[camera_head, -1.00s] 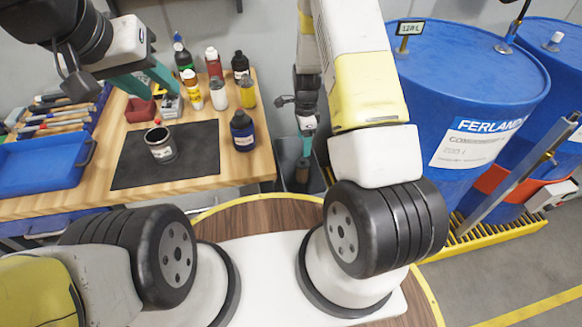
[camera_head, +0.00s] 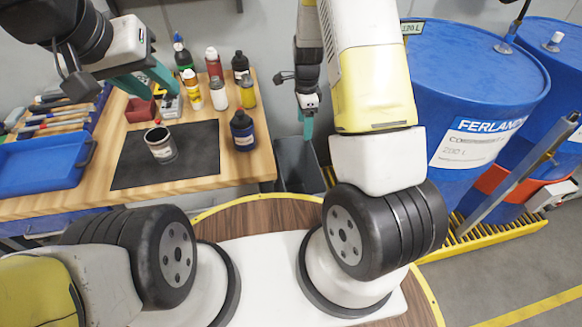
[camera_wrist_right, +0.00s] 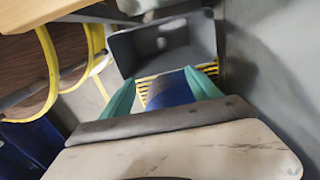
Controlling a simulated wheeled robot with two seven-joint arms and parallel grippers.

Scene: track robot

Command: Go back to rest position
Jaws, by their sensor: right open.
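My left gripper (camera_head: 163,92) hangs over the back of the wooden workbench in the head view. Its teal fingers look spread, with nothing seen between them. My right gripper (camera_head: 308,128) is above the dark grey bin (camera_head: 294,165) beside the bench, in front of the wall. In the right wrist view my right gripper (camera_wrist_right: 163,95) shows its teal fingers wide apart, and it is open. A blue shape shows between the fingers, and I cannot tell what it is. The bin (camera_wrist_right: 130,55) lies beyond the fingertips in that view, with indistinct grey shapes inside.
The workbench (camera_head: 245,170) carries a black mat (camera_head: 195,165) with a grey can (camera_head: 160,145), several bottles (camera_head: 242,130), a blue tray (camera_head: 40,165) and a red block (camera_head: 141,110). Large blue drums (camera_head: 465,90) stand right of my right arm. Open floor (camera_head: 500,275) shows at lower right.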

